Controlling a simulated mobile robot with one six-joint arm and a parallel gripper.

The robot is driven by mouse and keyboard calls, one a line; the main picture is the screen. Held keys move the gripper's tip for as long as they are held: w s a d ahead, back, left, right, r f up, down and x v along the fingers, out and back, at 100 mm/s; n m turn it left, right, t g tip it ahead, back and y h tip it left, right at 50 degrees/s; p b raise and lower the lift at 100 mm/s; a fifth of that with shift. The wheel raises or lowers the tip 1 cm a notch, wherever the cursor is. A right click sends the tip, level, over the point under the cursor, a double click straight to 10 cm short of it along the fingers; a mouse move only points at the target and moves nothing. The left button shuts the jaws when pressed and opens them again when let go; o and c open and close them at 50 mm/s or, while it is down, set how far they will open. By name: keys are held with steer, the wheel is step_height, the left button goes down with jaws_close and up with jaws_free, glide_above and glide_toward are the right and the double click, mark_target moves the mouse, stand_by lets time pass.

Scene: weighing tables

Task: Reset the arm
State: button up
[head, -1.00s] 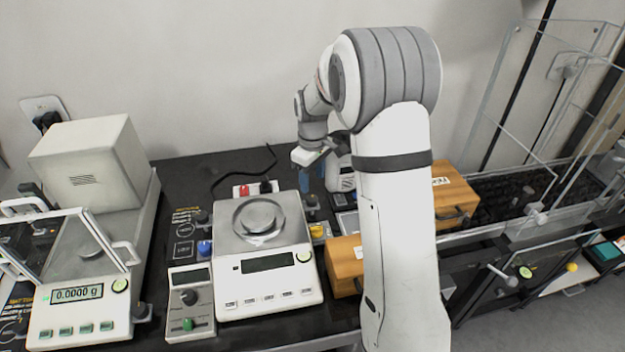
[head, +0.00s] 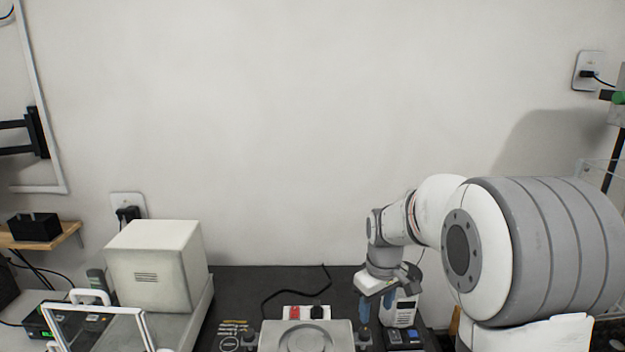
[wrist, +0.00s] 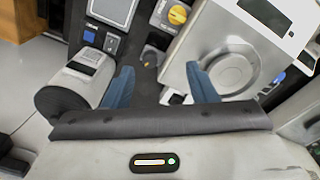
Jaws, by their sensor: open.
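My arm reaches in from the lower right of the head view. My gripper (head: 376,304) hangs over the dark bench beside a small white device, with its blue fingers pointing down. In the wrist view my gripper (wrist: 161,80) has its two blue fingers spread wide apart, with nothing between them. The metal balance (wrist: 235,45) with a round pan lies beyond the right finger. The white device (wrist: 85,75) is beyond the left finger. The balance (head: 270,338) is cut off at the bottom of the head view.
A white box-shaped unit (head: 158,266) and a glass-panelled cover (head: 100,330) stand at the left. A black cable (head: 295,288) lies on the bench. A yellow knob (wrist: 178,14) shows near the balance. A wooden shelf (head: 50,238) is at far left.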

steer(key=s+r+m+t, duration=0.1)
steer(key=s+r+m, duration=0.1)
steer(key=s, duration=0.9)
steer(key=s+r+m+t, duration=0.1)
steer(key=s+r+m, duration=0.2)
steer(key=s, duration=0.8)
steer(key=shift+s+d+m, duration=0.25)
steer(key=shift+m, duration=0.35)
steer(key=shift+r, duration=0.1)
